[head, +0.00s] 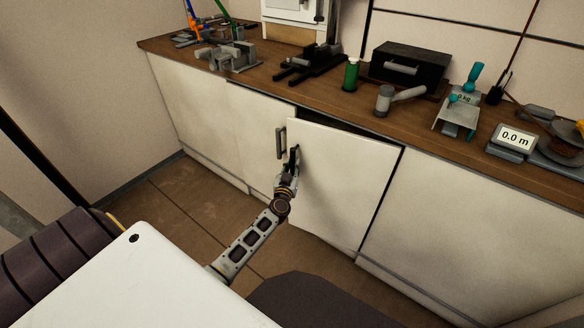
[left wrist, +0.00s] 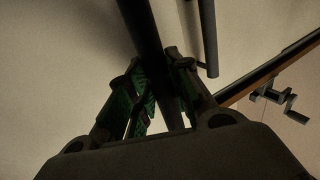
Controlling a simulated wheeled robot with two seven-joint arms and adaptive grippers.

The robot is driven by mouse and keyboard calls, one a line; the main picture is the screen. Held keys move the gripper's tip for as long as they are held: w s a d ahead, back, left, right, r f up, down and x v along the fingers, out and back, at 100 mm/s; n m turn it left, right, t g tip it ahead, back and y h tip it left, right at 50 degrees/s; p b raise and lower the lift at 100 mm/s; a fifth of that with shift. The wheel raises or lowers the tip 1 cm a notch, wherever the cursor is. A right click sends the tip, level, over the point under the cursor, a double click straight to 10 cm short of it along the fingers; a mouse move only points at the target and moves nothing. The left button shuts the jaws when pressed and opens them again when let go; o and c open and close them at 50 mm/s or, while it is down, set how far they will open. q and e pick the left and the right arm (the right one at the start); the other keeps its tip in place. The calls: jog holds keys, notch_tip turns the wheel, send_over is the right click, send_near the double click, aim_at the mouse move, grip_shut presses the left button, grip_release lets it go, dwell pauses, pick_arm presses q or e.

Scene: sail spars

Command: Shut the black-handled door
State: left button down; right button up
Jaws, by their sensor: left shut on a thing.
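The black-handled door (head: 342,185) is a cream cabinet door below the wooden counter. It stands ajar, with a dark gap along its top edge. Its black handle (head: 297,153) is near the door's left edge. My left gripper (head: 291,166) is at that handle and shut on it, partly covering it. In the left wrist view the black bar (left wrist: 145,35) runs between my left gripper's green-padded fingers (left wrist: 160,95). My right gripper is in neither view.
A grey handle (head: 281,143) sits on the neighbouring left door (head: 255,125), close beside my gripper. The counter (head: 335,100) above holds a black box (head: 408,65), a green bottle (head: 351,75) and a grey mallet (head: 385,98). The floor (head: 180,205) at left is clear.

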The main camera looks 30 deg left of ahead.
aim_at(299, 156)
pick_arm(q)
jog(key=shift+w+a, duration=0.1)
jog(key=shift+w, duration=1.4)
jog(key=shift+d+x, duration=0.2)
jog(key=shift+x, duration=0.75)
jog(key=shift+d+x, duration=0.25)
jog(key=shift+x, duration=0.65)
jog(key=c, duration=1.2)
grip_release()
jog(key=shift+w, duration=0.2)
jog(key=shift+a, duration=0.1)
jog(key=shift+v, duration=0.95)
jog(key=v, duration=1)
jog(key=shift+s, duration=0.1)
